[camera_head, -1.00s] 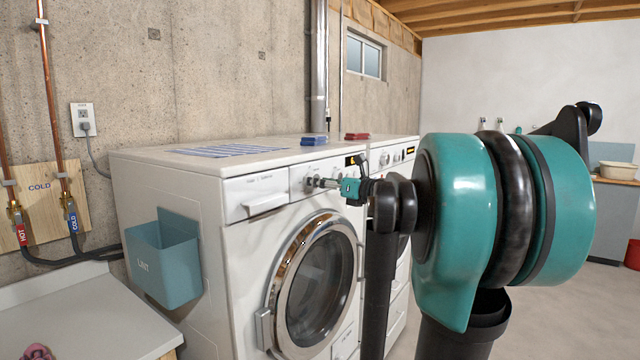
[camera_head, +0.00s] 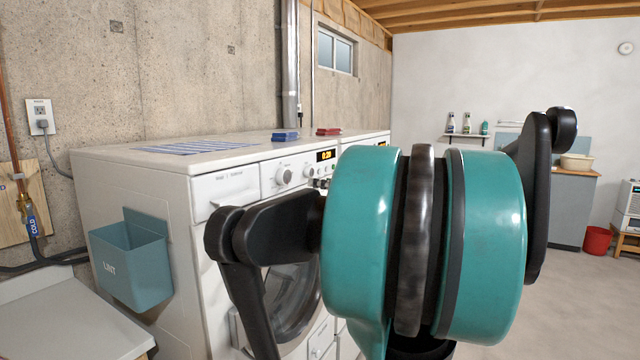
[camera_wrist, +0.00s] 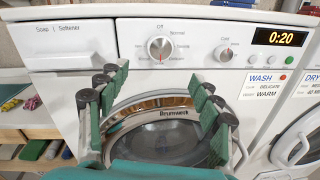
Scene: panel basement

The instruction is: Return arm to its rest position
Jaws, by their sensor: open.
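My gripper (camera_wrist: 158,88) is open and empty in the wrist view, its green and dark fingers spread apart. It faces the front of a white washer (camera_wrist: 70,62), below two round knobs: a left dial (camera_wrist: 160,48) and a right dial (camera_wrist: 222,53). No finger visibly touches either knob. The washer's display (camera_wrist: 279,38) reads 0:20. The round door (camera_wrist: 160,125) is partly hidden behind the fingers. In the head view my teal and black arm covers much of the washer (camera_head: 130,185), and the gripper itself is hidden.
A second white machine (camera_wrist: 300,140) stands right of the washer. A blue lint bin (camera_head: 130,260) hangs on the washer's left side, above a grey counter (camera_head: 70,320). A blue box (camera_head: 285,137) and a red box (camera_head: 328,132) sit on top. Floor is open at right.

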